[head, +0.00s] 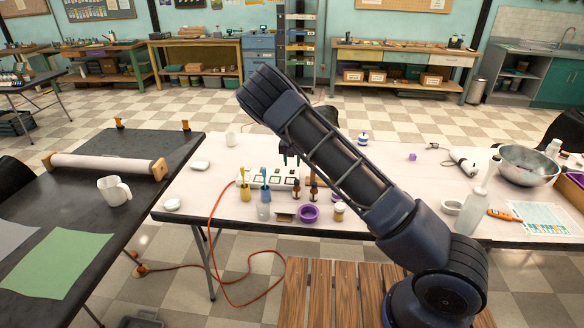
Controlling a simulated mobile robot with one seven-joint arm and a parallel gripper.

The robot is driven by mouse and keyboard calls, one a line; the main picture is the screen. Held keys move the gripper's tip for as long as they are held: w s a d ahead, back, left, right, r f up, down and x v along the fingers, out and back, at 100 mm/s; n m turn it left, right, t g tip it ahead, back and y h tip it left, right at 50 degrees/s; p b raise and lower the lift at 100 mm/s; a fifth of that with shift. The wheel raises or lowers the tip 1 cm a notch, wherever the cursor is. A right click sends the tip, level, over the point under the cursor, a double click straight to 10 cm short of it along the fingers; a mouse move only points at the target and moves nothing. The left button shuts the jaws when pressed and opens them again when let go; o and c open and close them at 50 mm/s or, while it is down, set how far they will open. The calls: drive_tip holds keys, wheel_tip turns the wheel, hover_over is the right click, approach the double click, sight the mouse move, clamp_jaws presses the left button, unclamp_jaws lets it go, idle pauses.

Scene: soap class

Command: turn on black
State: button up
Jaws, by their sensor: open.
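A white block (247,179) with several dark square parts on its top lies on the pale table, behind a row of small bottles. It looks like a power strip or switch box; the state of its switches is too small to tell. An orange cord (212,222) runs from near its left end down to the floor. My gripper (290,158) points down just above and behind the block's right part, with my arm passing in front of it. It is open and appears empty; its fingertips are small and partly hidden, and I cannot tell if they touch anything.
A steel bowl (528,164) stands far right. A black table (118,220) adjoins on the left.

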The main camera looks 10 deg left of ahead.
sight(292, 173)
wheel_tip(292, 173, up, 7)
drive_tip(key=shift+s, duration=0.45)
drive_tip(key=shift+r, duration=0.1)
